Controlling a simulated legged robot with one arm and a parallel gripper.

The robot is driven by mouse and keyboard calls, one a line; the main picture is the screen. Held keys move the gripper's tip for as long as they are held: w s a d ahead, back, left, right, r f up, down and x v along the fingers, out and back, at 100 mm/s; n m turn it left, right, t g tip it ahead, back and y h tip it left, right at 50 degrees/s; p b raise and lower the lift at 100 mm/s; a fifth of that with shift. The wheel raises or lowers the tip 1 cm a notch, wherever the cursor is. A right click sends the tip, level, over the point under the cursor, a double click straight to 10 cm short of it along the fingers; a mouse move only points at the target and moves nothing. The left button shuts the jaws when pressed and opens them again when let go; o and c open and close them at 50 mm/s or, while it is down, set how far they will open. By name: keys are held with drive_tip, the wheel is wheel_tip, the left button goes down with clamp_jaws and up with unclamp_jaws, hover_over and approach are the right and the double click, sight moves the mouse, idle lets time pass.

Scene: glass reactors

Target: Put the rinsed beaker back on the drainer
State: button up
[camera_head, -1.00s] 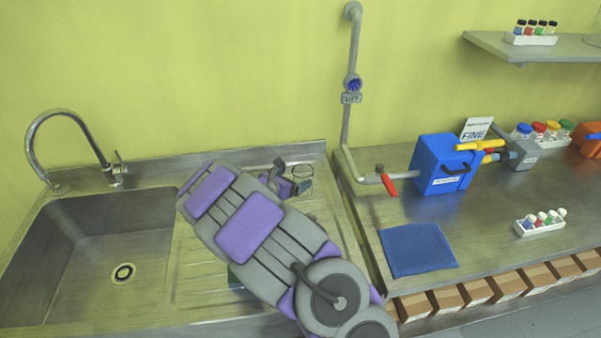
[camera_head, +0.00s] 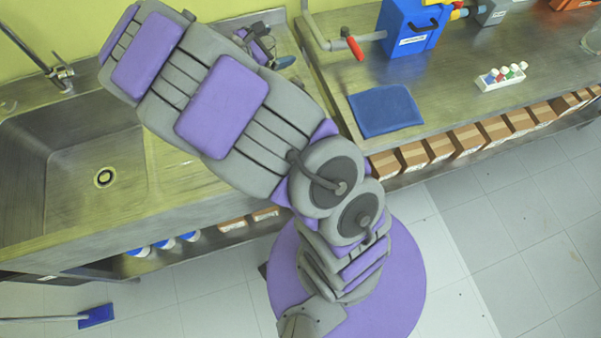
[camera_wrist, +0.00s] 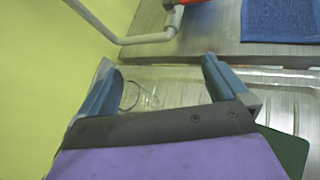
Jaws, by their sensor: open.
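My gripper (camera_wrist: 160,84) is open, with its two blue fingers apart in the wrist view. A clear glass beaker (camera_wrist: 140,98) shows between them, closer to the left finger. Its round rim is visible, and I cannot tell whether it touches that finger. It appears to stand on the ribbed steel drainer (camera_wrist: 285,92). In the head view my gripper (camera_head: 270,48) is over the back right of the drainer (camera_head: 178,168), partly behind my arm. I cannot make out the beaker clearly there.
The sink basin (camera_head: 75,190) with its tap (camera_head: 62,73) is at left. A pipe with a red-handled valve (camera_head: 354,47) is right of the drainer. The right bench holds a blue mat (camera_head: 386,111), a blue box (camera_head: 408,30) and a vial rack (camera_head: 501,78). A green item (camera_wrist: 288,150) lies nearby.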

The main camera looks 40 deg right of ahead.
drive_tip(key=s+r+m+g+y, duration=0.2)
drive_tip(key=s+m, duration=0.3)
drive_tip(key=s, duration=0.5)
drive_tip(key=s+r+m+g+y, duration=0.25)
drive_tip(key=s+m, duration=0.35)
drive_tip(key=s, duration=0.3)
drive_tip(key=s+a+m+y, duration=0.6)
drive_tip(key=s+a+y, duration=0.2)
drive_tip(key=s+a, duration=0.8)
drive_tip(key=shift+s+a+r, duration=0.15)
drive_tip(key=shift+s+r, duration=0.1)
drive_tip(key=shift+s, duration=0.3)
drive_tip(key=shift+g, duration=0.25)
drive_tip(key=shift+c, duration=0.2)
